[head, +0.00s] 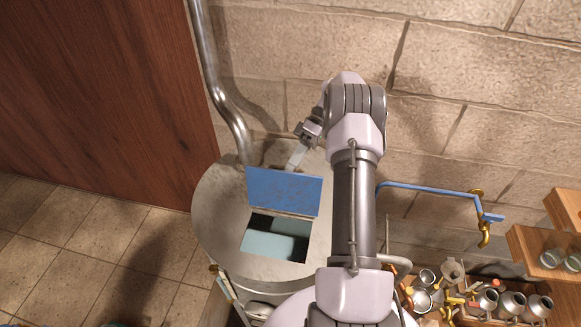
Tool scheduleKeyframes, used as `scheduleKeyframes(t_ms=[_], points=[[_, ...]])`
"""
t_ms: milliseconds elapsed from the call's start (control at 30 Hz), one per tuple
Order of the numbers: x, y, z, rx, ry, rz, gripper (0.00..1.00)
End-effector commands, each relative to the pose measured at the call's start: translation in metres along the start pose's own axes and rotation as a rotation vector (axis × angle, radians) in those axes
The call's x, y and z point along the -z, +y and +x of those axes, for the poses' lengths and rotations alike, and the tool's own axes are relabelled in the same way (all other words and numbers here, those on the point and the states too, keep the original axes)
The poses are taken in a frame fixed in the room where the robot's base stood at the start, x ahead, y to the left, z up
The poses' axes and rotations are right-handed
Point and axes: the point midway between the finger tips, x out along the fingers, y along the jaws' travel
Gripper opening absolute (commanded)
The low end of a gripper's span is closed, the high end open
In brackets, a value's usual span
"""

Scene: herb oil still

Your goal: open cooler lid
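The cooler (215,218) is a round grey metal vessel with a square opening (272,246) in its top, pale blue inside. Its blue lid (285,192) is raised and stands tilted at the far edge of the opening, so the opening shows. My gripper (295,160) is just beyond the lid's upper edge. Its fingertips end at or behind that edge; I cannot tell whether they touch the lid or how far apart they are.
A bent metal pipe (225,105) rises from the cooler's back left. A blue pipe with a brass tap (483,230) is on the right. Metal cups (511,304) and a wooden shelf (540,250) are at lower right. A stone wall stands close behind; tiled floor is free at left.

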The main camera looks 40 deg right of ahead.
Motion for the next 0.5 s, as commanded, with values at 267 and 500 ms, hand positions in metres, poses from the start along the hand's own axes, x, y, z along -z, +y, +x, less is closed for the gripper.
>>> scheduleKeyframes(t_ms=[267, 500], points=[[0.0019, 0.0082, -0.0026, 0.060, 0.001, 0.025, 0.00], [0.0023, 0.0089, -0.0034, 0.068, 0.001, 0.028, 0.00]])
